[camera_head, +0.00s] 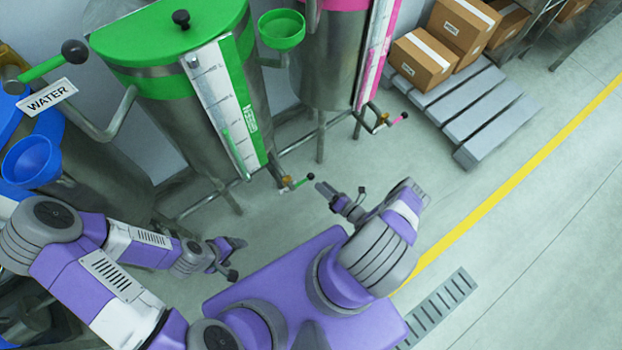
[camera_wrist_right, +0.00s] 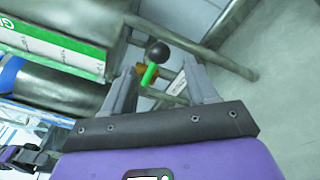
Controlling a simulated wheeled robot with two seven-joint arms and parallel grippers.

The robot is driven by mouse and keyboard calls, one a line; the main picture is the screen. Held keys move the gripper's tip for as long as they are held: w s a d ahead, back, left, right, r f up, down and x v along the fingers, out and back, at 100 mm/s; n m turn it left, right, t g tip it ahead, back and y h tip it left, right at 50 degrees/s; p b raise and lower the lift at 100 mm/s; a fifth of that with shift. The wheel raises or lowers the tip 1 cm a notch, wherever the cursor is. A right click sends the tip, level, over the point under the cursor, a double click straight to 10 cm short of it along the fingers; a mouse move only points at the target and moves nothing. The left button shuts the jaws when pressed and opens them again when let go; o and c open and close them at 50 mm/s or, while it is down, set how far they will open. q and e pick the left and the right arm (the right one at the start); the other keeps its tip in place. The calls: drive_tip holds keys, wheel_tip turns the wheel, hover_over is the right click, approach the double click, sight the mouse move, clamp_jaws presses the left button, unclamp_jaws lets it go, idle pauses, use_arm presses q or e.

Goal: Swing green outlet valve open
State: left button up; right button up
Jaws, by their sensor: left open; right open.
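The green tank (camera_head: 150,45) stands at the upper left in the head view. Its outlet valve, with a brass body (camera_head: 287,181) and a short green lever (camera_head: 302,183) tipped by a dark knob, sits low at its front. My right gripper (camera_head: 340,189) is open and just right of the lever, with a small gap visible. In the right wrist view the green lever (camera_wrist_right: 150,75) and black knob (camera_wrist_right: 159,52) appear ahead, between the open fingers (camera_wrist_right: 164,66). My left gripper (camera_head: 236,258) is open and empty, low and left of the valve.
A pink-striped tank (camera_head: 335,50) with its own pink-handled valve (camera_head: 395,119) stands to the right. A blue funnel (camera_head: 30,160) and WATER sign (camera_head: 47,97) are at the left. Boxes sit on a pallet (camera_head: 480,115). The floor right of my base is clear.

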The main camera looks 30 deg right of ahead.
sight(311, 177)
drive_tip(key=b+x, duration=0.1)
drive_tip(key=x, duration=0.6)
drive_tip(key=shift+r, duration=0.1)
drive_tip(key=shift+c, duration=0.3)
clamp_jaws()
